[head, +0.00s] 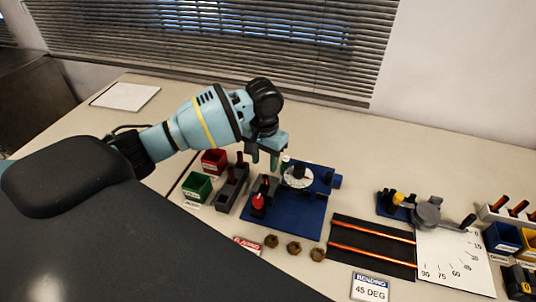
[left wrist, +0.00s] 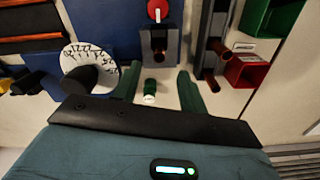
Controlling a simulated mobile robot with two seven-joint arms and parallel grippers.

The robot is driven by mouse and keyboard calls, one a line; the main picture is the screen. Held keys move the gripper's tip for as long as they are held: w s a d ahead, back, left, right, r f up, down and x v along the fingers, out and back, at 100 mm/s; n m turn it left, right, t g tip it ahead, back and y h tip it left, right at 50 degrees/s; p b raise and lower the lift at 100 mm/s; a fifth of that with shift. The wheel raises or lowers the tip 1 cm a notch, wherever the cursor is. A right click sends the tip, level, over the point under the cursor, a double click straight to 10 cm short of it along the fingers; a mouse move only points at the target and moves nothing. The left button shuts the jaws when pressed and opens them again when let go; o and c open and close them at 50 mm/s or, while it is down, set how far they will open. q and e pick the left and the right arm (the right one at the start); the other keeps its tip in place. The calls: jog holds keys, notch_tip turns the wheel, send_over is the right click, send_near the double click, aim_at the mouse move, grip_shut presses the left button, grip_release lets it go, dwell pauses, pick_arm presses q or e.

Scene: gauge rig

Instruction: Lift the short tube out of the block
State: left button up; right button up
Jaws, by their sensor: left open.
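The dark grey block (head: 232,190) stands left of the blue board, with reddish-brown tubes upright in it. One tube (head: 240,159) rises at its far end and another (head: 222,180) stands nearer; which is the short one I cannot tell for sure. The block (left wrist: 214,35) also shows right of the fingers in the left wrist view, with a tube end (left wrist: 209,82). My left gripper (head: 265,160) is open above the table, right of the block and apart from it. Its green fingers (left wrist: 158,74) hold nothing. My right gripper is not in view.
A small green-and-white piece (left wrist: 150,92) shows between the fingers. The blue board (head: 290,222) carries a dial (head: 297,176) and a red knob (head: 258,202). Red (head: 214,161) and green (head: 197,187) bins stand left of the block. Orange rods (head: 370,256) lie on a black mat.

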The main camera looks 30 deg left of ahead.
aim_at(265, 177)
pick_arm(q)
jog(key=shift+w+f+b, duration=0.1)
jog(key=shift+f+b, duration=0.25)
jog(key=shift+f, duration=3.6)
grip_shut()
jog(key=shift+s+d+p, duration=0.1)
jog(key=shift+s+p, duration=0.1)
jog(key=shift+p, duration=0.1)
grip_release()
jog(key=shift+r, duration=0.15)
